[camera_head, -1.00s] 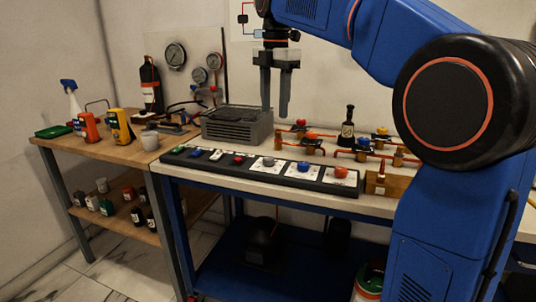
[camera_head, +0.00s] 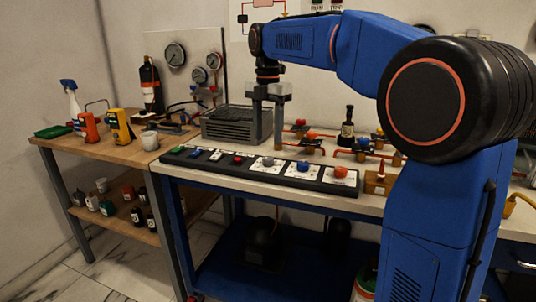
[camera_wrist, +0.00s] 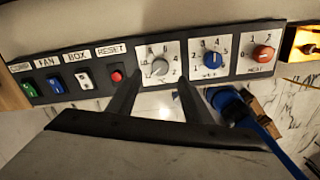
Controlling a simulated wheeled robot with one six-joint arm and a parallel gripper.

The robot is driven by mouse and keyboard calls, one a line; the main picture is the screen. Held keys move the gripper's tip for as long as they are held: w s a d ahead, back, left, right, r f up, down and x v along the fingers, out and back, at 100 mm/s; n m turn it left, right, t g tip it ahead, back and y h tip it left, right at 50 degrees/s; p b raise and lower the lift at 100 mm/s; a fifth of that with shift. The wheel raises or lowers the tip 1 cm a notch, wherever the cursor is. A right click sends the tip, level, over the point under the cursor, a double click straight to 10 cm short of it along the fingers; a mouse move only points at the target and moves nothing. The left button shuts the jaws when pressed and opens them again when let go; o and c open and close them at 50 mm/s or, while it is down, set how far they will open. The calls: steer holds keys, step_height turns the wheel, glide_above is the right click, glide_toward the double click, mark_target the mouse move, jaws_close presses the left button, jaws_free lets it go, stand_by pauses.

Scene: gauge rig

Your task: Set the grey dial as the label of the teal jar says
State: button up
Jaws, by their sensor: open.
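The grey dial (camera_head: 268,162) sits on a white plate in the black control panel (camera_head: 300,178) at the bench's front edge. In the wrist view the grey dial (camera_wrist: 159,67) is left of the blue dial; its pointer setting is not clear. My gripper (camera_head: 267,146) hangs upright above the panel near the grey dial, fingers apart and empty. In the wrist view my gripper's fingers (camera_wrist: 155,90) straddle the space just below the dial, apart from it. A small greenish jar (camera_head: 107,207) stands on the left table's lower shelf; I cannot tell if it is the teal jar, and its label is unreadable.
A blue dial (camera_wrist: 213,60) and a red dial (camera_wrist: 263,53) are to the right on the panel. A red button (camera_wrist: 116,76) and several switches are to the left.

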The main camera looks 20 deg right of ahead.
mark_target(268, 158)
step_height(268, 158, down, 7)
stand_by(0.3)
steer(key=c, duration=1.1)
